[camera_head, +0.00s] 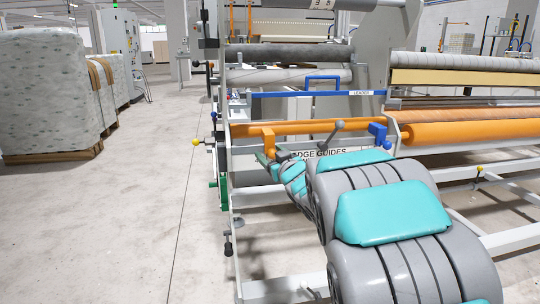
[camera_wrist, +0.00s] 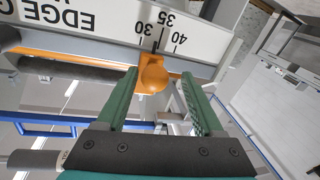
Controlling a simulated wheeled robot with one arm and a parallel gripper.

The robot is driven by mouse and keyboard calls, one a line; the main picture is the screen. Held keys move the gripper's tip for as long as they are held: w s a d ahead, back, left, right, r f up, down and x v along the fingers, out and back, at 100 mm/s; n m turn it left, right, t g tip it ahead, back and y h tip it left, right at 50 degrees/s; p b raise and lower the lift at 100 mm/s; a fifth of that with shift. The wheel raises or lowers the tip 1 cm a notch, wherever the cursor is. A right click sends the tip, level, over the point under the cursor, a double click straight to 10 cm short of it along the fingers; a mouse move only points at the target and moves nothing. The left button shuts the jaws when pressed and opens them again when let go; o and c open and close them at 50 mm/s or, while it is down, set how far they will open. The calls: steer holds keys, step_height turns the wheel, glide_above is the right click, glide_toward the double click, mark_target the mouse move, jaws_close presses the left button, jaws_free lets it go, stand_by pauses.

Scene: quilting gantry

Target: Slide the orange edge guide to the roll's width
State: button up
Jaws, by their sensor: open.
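The orange edge guide (camera_head: 268,136) sits toward the left end of a rail lettered "EDGE GUIDES" (camera_head: 322,153). In the wrist view its rounded orange knob (camera_wrist: 153,76) is close, at a white scale (camera_wrist: 105,22) marked 30, 35 and 40. A dark mark shows near 30 and 35; I cannot read the exact value. My gripper (camera_wrist: 160,73) is open, with its green fingers on either side of the knob and gaps showing between. In the head view my gripper (camera_head: 270,158) is small and partly hidden at the guide. Which roll is meant is unclear.
A blue guide (camera_head: 378,134) is farther right on the rail. A blue bar (camera_head: 310,94) labelled "LEADER" runs above. An orange roll (camera_head: 470,131) is at the right. Wrapped mattresses (camera_head: 45,95) stand at the left, with clear floor (camera_head: 130,200) between them and the gantry.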

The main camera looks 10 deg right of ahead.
steer(key=s, duration=0.3)
steer(key=s+d, duration=0.1)
steer(key=s, duration=0.2)
steer(key=shift+s+d+f, duration=0.1)
steer(key=shift+s+d, duration=0.1)
steer(key=shift+s, duration=0.1)
steer(key=shift+s+f, duration=0.1)
steer(key=shift+s, duration=0.25)
steer(key=shift+w+a+m+b, duration=0.1)
steer(key=shift+w+m+b, duration=0.3)
steer(key=shift+w+m, duration=0.65)
steer(key=shift+w+a+m+b, duration=0.15)
steer(key=shift+w+m+b, duration=0.25)
steer(key=shift+w, duration=1.2)
steer(key=shift+w+a+m+b, duration=0.1)
steer(key=shift+w+m+b, duration=0.3)
steer(key=shift+w+m, duration=0.65)
steer(key=shift+w+n, duration=0.3)
jaws_close()
